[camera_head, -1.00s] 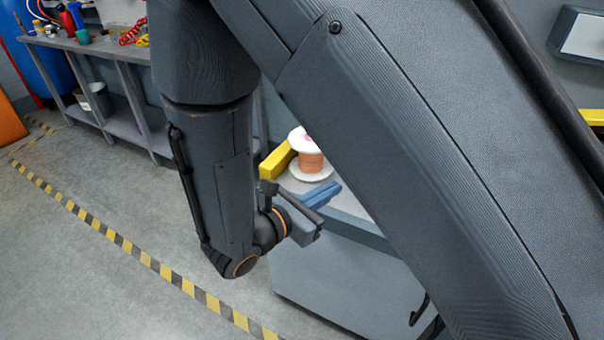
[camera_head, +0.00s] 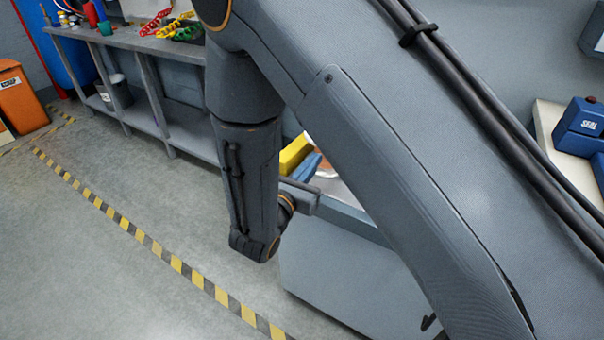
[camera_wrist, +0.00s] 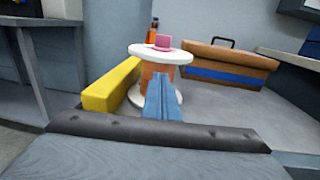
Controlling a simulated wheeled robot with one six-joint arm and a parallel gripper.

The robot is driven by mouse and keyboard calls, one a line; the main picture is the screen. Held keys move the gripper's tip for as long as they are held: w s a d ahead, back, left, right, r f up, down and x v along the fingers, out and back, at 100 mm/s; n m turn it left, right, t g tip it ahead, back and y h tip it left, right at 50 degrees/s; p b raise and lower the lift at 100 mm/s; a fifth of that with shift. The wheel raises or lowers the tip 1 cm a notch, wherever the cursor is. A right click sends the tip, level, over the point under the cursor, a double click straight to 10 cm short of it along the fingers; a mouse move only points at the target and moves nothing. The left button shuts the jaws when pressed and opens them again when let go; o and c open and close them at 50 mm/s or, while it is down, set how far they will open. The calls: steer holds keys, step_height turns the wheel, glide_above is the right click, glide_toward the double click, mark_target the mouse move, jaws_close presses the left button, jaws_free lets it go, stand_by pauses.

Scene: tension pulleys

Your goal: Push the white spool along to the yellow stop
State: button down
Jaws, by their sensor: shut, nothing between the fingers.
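The white spool (camera_wrist: 178,53) stands upright on the grey bench top, with white flanges, a copper-coloured winding and a pink piece on top. In the wrist view its lower flange lies right beside the yellow stop (camera_wrist: 112,85); I cannot tell if they touch. My gripper (camera_wrist: 161,80) is shut and empty, its blue fingers in front of the winding; contact is unclear. In the head view my arm hides most of the spool, with a sliver (camera_head: 326,170) showing beside the blue fingers (camera_head: 310,163) and the yellow stop (camera_head: 294,154).
A brown and blue box (camera_wrist: 228,67) and an orange bottle (camera_wrist: 154,34) are behind the spool. A side table (camera_head: 160,52) with tools stands at the back left. Yellow-black tape (camera_head: 150,243) crosses the open floor.

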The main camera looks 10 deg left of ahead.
mark_target(320, 171)
steer(key=shift+x, duration=1.5)
steer(key=shift+x, duration=0.95)
